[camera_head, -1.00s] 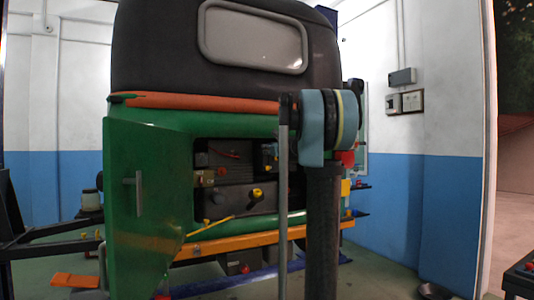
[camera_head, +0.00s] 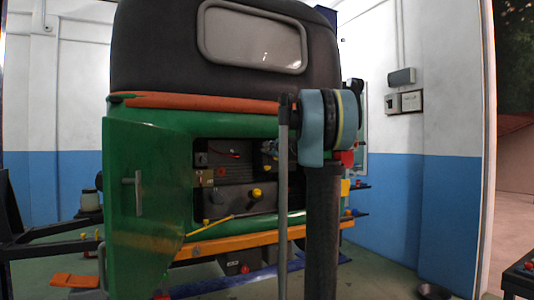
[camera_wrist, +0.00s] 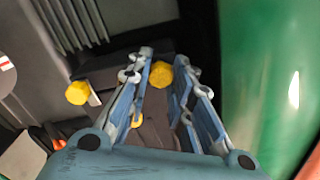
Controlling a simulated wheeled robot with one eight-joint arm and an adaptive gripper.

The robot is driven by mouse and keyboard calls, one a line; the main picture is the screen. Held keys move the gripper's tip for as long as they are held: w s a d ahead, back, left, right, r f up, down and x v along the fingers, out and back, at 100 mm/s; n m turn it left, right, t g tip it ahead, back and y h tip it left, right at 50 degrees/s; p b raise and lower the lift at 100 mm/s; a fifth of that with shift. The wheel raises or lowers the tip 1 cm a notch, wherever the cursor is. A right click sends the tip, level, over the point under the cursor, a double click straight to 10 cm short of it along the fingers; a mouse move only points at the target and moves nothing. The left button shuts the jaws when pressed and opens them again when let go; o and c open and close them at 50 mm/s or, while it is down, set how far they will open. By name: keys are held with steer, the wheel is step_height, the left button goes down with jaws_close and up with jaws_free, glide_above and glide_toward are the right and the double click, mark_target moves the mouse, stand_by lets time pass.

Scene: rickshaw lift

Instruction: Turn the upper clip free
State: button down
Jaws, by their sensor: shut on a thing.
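The open engine bay (camera_head: 212,156) is at the back of a green three-wheeled vehicle. My gripper (camera_wrist: 164,64) has blue fingers that reach into the bay in the wrist view; in the head view it is small and partly hidden by my arm. The exact contact is hard to see. A round yellow knob (camera_wrist: 161,74) shows between the fingertips, and a second yellow knob (camera_wrist: 78,93) is to the left.
A green panel (camera_wrist: 262,80) fills the right of the wrist view, close to the fingers. The green door (camera_head: 145,200) stands open left of the bay. An orange bar (camera_head: 230,243) runs below. A yellow-capped part (camera_head: 256,194) sits inside the bay.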

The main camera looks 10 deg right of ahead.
steer(key=shift+s+f+n, duration=0.1)
steer(key=shift+n, duration=3.7)
steer(key=c, duration=1.4)
jaws_free()
steer(key=v, duration=1.1)
steer(key=shift+s+d, duration=0.1)
steer(key=shift+s, duration=0.15)
